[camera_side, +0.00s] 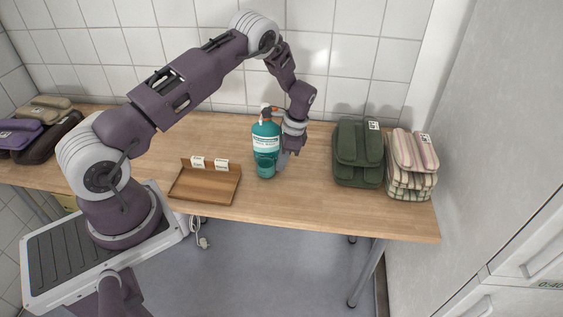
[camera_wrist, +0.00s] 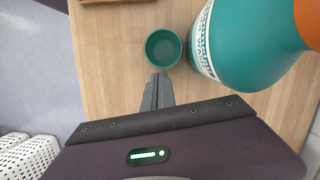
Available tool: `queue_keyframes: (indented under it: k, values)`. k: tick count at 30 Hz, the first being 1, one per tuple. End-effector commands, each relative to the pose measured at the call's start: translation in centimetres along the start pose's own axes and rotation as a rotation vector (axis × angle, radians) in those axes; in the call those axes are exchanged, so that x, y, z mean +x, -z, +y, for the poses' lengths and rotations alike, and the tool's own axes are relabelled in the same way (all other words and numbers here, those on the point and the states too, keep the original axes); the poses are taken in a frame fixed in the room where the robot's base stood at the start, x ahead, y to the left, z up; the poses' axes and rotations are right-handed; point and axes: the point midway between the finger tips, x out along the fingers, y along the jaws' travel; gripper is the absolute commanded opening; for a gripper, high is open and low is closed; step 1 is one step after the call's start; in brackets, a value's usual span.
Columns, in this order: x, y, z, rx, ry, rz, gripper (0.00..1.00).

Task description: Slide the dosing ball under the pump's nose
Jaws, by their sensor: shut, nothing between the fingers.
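The dosing ball is a small open teal cup (camera_wrist: 163,48) standing on the table. It also shows in the side view (camera_side: 265,171), in front of the bottle. The pump bottle (camera_side: 266,137) is teal with a white label and an orange pump nose (camera_side: 271,109). In the wrist view the bottle (camera_wrist: 240,45) is right beside the cup, with orange (camera_wrist: 308,22) at the upper right corner. My gripper (camera_side: 283,162) is shut and empty, low at the bottle's right. In the wrist view its fingertips (camera_wrist: 158,77) are just below the cup; I cannot tell whether they touch.
A wooden tray (camera_side: 205,187) with two small labels lies left of the bottle. Folded green (camera_side: 358,155) and striped (camera_side: 412,163) cloth stacks stand at the right. More cloth bundles (camera_side: 40,125) lie at the far left. The table's front edge is close.

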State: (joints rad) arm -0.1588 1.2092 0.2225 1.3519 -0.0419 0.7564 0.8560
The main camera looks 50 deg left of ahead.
Motion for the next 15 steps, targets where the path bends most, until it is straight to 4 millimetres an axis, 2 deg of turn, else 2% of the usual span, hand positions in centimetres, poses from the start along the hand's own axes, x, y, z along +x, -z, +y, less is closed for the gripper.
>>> queue_keyframes:
  k: [8,15]
  values:
    - [0.0,-0.1,0.0,0.000,0.000,0.000,0.00]
    - [0.5,-2.1,0.1,-0.001,-0.003,-0.001,0.00]
